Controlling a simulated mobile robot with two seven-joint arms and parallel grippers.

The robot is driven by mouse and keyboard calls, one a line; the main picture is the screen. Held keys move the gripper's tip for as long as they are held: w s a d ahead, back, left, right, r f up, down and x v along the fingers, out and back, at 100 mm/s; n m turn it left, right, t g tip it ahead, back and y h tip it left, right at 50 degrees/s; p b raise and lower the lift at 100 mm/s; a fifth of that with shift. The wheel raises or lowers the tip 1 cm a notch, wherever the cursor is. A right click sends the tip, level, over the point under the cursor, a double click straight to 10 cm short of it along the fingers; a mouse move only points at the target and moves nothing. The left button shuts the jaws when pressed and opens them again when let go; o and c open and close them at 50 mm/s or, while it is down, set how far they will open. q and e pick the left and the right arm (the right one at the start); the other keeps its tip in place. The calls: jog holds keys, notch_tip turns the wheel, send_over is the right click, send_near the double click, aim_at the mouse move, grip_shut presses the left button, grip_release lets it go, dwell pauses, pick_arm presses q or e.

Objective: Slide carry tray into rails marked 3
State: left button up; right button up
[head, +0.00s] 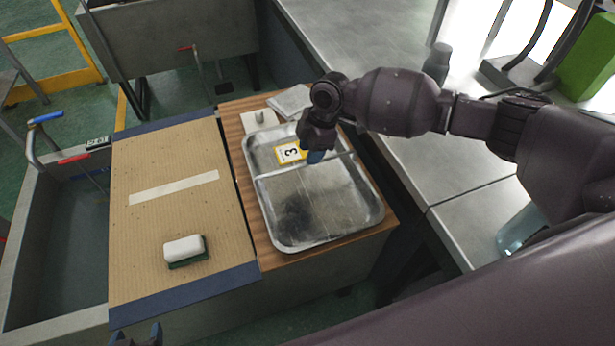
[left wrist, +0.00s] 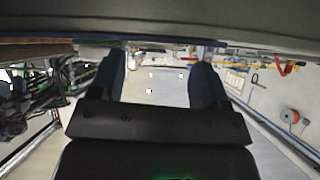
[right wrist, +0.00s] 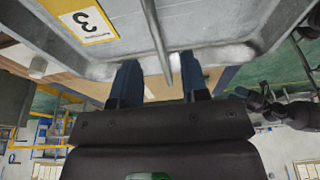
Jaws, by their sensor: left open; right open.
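The carry tray (head: 340,232) is a shallow metal pan with a thin divider bar across it. It lies on a brown wooden board, and a yellow-edged label "3" (head: 290,152) is at its far end. My right gripper (head: 316,156) is over the tray beside the label. In the right wrist view the tray (right wrist: 215,25) fills the top, and the divider bar runs between the open fingers (right wrist: 160,82); contact cannot be told. My left gripper (head: 137,336) is at the bottom edge of the head view, away from the tray; its open fingers (left wrist: 160,78) hold nothing. I cannot make out rails marked 3.
A cardboard-topped surface (head: 150,245) left of the tray carries a white-and-green block (head: 185,250). A grey open bin (head: 50,240) stands further left. A metal bench (head: 440,175) is on the right. Small pale items (head: 260,118) lie behind the tray.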

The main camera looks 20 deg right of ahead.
send_over(306, 182)
jog(key=shift+f, duration=3.4)
jog(key=shift+c, duration=0.3)
grip_shut()
jog(key=shift+w+r, duration=0.1)
